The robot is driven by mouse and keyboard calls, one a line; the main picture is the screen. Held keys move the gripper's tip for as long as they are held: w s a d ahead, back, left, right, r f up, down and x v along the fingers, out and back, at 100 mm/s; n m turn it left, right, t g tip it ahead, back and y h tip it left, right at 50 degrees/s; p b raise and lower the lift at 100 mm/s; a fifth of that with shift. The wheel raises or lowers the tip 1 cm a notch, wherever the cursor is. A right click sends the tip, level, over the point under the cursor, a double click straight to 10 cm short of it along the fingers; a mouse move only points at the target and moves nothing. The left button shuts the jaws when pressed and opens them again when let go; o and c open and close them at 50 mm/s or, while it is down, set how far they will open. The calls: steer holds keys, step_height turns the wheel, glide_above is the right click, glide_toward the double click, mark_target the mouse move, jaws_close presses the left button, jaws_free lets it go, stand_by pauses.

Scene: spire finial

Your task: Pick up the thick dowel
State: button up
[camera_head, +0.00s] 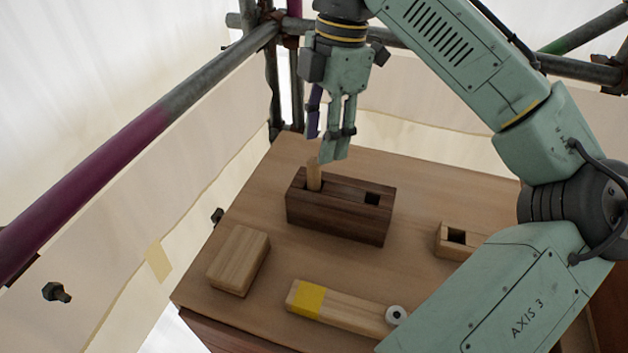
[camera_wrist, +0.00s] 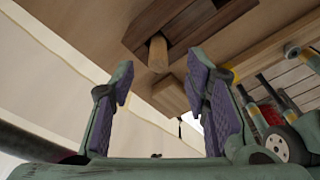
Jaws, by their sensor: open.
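The thick dowel (camera_head: 313,174) is a light wooden peg standing upright in a hole at the left end of a dark wooden block (camera_head: 340,213). It also shows in the wrist view (camera_wrist: 158,54), beyond and between my fingertips. My gripper (camera_head: 323,149) is open and empty, with its fingertips just above the dowel's top and close to it. In the wrist view my gripper (camera_wrist: 160,78) has its purple pads spread well apart. The dowel's lower part is hidden in the block.
The dark block has an empty square hole at right. A pale wooden block (camera_head: 239,261) lies at front left, and a yellow-banded bar (camera_head: 340,307) at the front. A light block with a square hole (camera_head: 452,240) is partly hidden by my arm. Scaffold tubes (camera_head: 140,130) border the tabletop.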

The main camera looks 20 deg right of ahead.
mark_target(314, 161)
steer(key=shift+s+a+f, duration=0.1)
steer(key=shift+a+f, duration=0.15)
steer(key=shift+f, duration=0.65)
steer(key=shift+w+a+f, duration=0.1)
steer(key=shift+a+f, duration=0.1)
steer(key=shift+f, duration=0.65)
steer(key=shift+s+a+f, duration=0.1)
steer(key=shift+a+f, duration=0.15)
steer(key=shift+f, duration=0.65)
steer(key=shift+c, duration=0.4)
steer(key=c, duration=0.9)
